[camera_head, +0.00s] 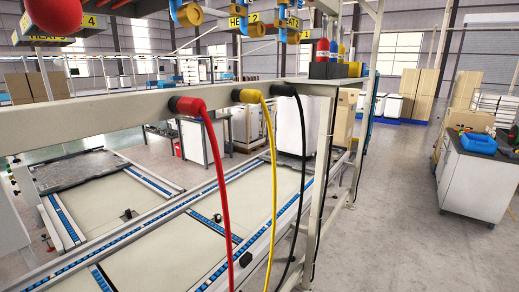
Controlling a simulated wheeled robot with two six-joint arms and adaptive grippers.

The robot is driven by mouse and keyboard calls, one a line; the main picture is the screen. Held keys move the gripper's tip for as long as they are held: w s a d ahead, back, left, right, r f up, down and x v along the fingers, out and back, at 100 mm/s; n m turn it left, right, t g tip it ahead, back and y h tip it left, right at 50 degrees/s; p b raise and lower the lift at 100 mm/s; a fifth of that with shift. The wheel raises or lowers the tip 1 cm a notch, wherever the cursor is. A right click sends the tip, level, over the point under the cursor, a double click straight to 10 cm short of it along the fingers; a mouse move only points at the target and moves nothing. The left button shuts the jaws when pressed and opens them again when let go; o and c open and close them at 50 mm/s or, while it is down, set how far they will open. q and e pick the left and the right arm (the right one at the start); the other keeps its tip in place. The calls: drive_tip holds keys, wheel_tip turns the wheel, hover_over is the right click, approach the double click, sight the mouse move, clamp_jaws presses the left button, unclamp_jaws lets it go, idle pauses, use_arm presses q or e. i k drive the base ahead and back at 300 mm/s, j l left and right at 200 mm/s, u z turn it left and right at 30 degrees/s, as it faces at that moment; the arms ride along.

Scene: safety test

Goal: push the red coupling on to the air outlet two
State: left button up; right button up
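A red coupling (187,104) with a red hose sits at the left on the grey horizontal beam (85,118); its hose hangs down in front of the conveyor. Blue and yellow fittings, one at the upper left (187,13) and one further right (252,28), hang at the top edge, partly cut off. I cannot tell which fitting is air outlet two. Neither of my grippers is in view.
A yellow coupling (248,96) and a black coupling (284,90) with hanging hoses share the beam. Red, blue and yellow-topped bottles (322,52) stand in dark holders near the post. A conveyor (160,250) runs below. A cabinet (474,185) stands right; floor between is clear.

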sight(186, 106)
drive_tip(key=i+l+u, duration=0.1)
drive_tip(key=u, duration=0.3)
drive_tip(key=l+u, duration=0.35)
drive_tip(key=i+l+u, duration=0.1)
drive_tip(key=l+u, duration=0.45)
drive_tip(key=u, duration=0.25)
drive_tip(key=l, duration=0.45)
drive_tip(key=k+l+u, duration=0.15)
drive_tip(key=l, duration=0.8)
drive_tip(key=k+l+u, duration=0.1)
drive_tip(key=l, duration=0.35)
drive_tip(key=k+l+u, duration=0.1)
drive_tip(key=l, duration=0.3)
drive_tip(key=k+l, duration=0.15)
drive_tip(key=l, duration=0.3)
